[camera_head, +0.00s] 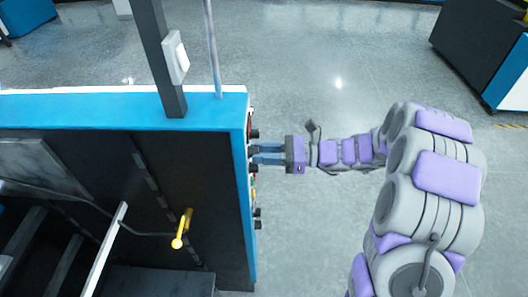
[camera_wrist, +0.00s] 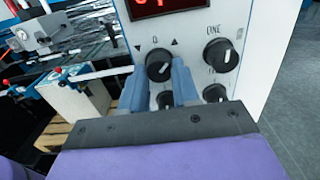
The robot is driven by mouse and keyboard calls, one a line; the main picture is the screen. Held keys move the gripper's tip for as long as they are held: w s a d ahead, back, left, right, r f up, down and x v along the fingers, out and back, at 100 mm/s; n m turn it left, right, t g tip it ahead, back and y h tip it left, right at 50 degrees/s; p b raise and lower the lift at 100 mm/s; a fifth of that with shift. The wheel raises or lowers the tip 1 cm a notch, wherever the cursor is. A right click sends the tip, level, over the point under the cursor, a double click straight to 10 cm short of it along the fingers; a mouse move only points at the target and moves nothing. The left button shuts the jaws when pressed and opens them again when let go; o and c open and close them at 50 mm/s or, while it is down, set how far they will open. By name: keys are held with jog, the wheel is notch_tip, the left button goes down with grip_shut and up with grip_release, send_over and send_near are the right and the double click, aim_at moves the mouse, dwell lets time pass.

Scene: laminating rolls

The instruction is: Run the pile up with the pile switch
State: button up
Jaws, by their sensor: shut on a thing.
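In the wrist view a white control panel (camera_wrist: 196,17) carries several black rotary switches. My gripper (camera_wrist: 158,72) has its two blue fingers on either side of the upper left switch (camera_wrist: 158,65), shut on it. Small arrow marks stand above this switch on both sides, and a white pointer line shows on its face. I take it for the pile switch. In the head view my gripper (camera_head: 254,154) reaches from the right to the panel on the end of the blue and black machine (camera_head: 190,112); the gripped switch is hidden there.
Right of the gripped switch is another switch (camera_wrist: 224,56), with one more (camera_wrist: 215,93) below it. A third (camera_wrist: 165,100) sits between my fingers, partly hidden. A red display (camera_wrist: 153,5) is above. A yellow handle (camera_head: 182,229) is on the machine. The floor (camera_head: 330,235) is clear.

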jog(key=shift+b, duration=0.3)
grip_shut()
jog(key=n+b, duration=0.8)
jog(key=shift+w+n, duration=0.1)
jog(key=shift+n, duration=0.2)
jog(key=shift+b, duration=0.3)
jog(key=o, duration=1)
grip_release()
jog(key=d, duration=1.7)
jog(key=shift+s+d, duration=0.25)
jog(key=shift+d, duration=0.05)
